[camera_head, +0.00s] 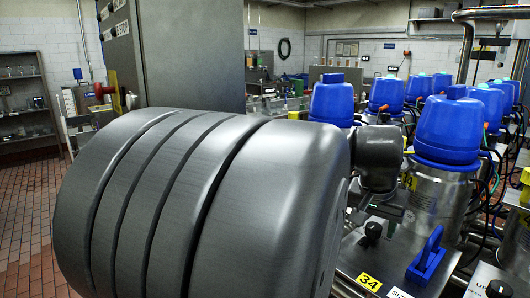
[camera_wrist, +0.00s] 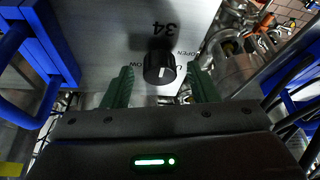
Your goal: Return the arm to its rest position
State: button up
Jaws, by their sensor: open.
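My gripper (camera_wrist: 160,85) shows in the wrist view with its two green fingers apart and nothing held between them. A black round knob (camera_wrist: 158,67) with a white pointer line sits on a metal panel (camera_wrist: 105,45) in front of the fingers, framed by the gap between them. I cannot tell whether either finger touches it. In the head view, my large grey arm links cover the centre, and the gripper's fingers are not clear there.
A blue handle (camera_wrist: 35,50) stands at the wrist view's left. In the head view are a blue-topped metal valve (camera_head: 447,130), another blue handle (camera_head: 427,255), a yellow "34" label (camera_head: 369,282) and a grey cabinet (camera_head: 190,55). Tiled floor (camera_head: 30,220) is open at left.

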jog(key=shift+s+d+n+t+y, duration=0.1)
jog(key=shift+n+t+y, duration=0.4)
jog(key=shift+n, duration=1.5)
jog(key=n+y, duration=0.1)
jog(key=n, duration=0.2)
jog(key=shift+d+n+y, duration=0.1)
jog(key=shift+n+y, duration=0.2)
jog(key=shift+y, duration=0.1)
jog(key=n+y, duration=0.1)
jog(key=n, duration=0.3)
jog(key=shift+d+y, duration=0.1)
jog(key=shift+y, duration=0.2)
jog(key=shift+n+g+y, duration=0.5)
jog(key=shift+n, duration=1)
